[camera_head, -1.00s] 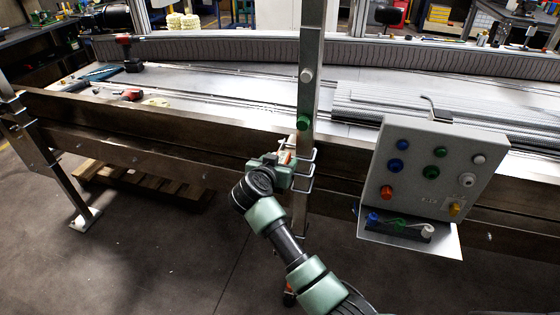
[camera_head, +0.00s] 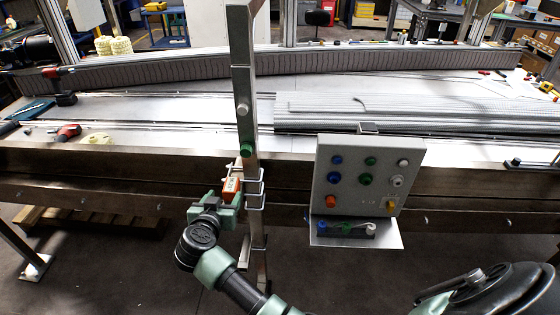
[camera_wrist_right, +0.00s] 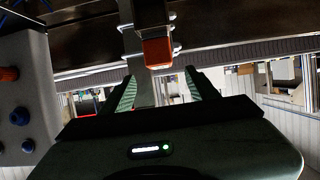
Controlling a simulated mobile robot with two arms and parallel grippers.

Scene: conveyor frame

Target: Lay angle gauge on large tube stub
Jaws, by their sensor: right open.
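An orange-red block (camera_head: 231,187), which may be the angle gauge, sits at the metal post beside its wire loops. In the right wrist view the orange block (camera_wrist_right: 158,52) shows ahead of the fingers, near the middle of the opening. My right gripper (camera_head: 228,199) is open beside the post. Its two fingers (camera_wrist_right: 160,90) stand apart with nothing clearly between them. I cannot pick out a large tube stub with certainty; the post carries a grey round stub (camera_head: 243,109) and a green one (camera_head: 246,150). My left gripper is not in view.
A grey control box (camera_head: 345,165) with coloured buttons and a small shelf (camera_head: 325,239) stands right of the post. The conveyor's steel side rail (camera_head: 120,160) runs behind. A wooden pallet (camera_head: 90,222) lies below.

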